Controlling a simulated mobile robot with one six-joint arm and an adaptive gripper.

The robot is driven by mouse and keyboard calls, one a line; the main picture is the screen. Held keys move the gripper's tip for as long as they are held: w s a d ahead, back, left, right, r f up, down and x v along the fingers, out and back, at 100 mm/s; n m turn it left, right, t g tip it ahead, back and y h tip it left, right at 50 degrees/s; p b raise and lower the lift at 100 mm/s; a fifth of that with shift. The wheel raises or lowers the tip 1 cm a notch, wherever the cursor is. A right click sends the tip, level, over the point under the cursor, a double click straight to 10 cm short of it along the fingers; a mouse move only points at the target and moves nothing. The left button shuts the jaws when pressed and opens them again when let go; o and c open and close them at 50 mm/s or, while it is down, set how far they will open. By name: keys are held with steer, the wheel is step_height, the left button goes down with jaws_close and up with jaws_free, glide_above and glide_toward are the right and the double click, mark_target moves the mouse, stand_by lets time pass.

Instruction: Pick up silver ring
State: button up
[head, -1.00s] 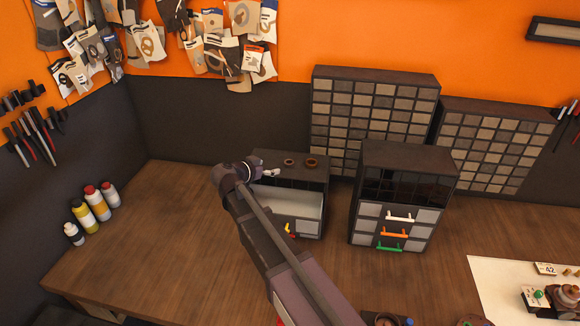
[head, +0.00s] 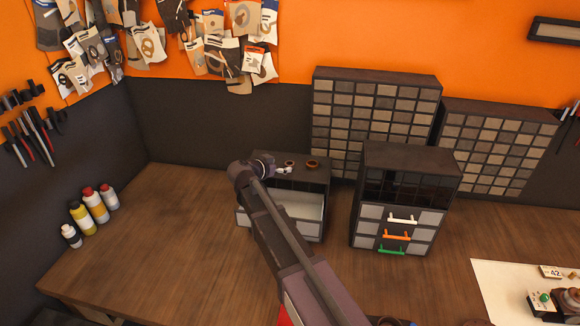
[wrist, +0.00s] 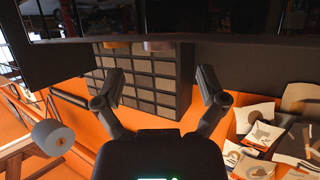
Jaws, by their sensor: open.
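Two small rings stand on the dark top of the small drawer cabinet (head: 320,182). The left, smaller one, apparently the silver ring (head: 289,163), looks dull in the head view and greyish in the wrist view (wrist: 159,46). The right one is a copper-brown ring (head: 312,164), also at the top of the wrist view (wrist: 117,47). My gripper (head: 284,170) is just left of and close to the smaller ring. In the wrist view my gripper (wrist: 160,82) has its fingers spread with nothing between them; the smaller ring lies ahead, roughly centred between them.
A taller drawer unit (head: 407,155) with coloured handles stands to the right. Tall parts bins (head: 376,95) stand behind. Bottles (head: 95,205) stand at the left wall. The wooden bench (head: 150,240) is clear at left. My arm partly covers the small cabinet's front.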

mark_target(291, 163)
steer(key=shift+b+x, duration=0.65)
steer(key=shift+x, duration=1.6)
steer(key=shift+d+r, duration=0.1)
steer(key=shift+r, duration=0.05)
steer(key=c, duration=1.3)
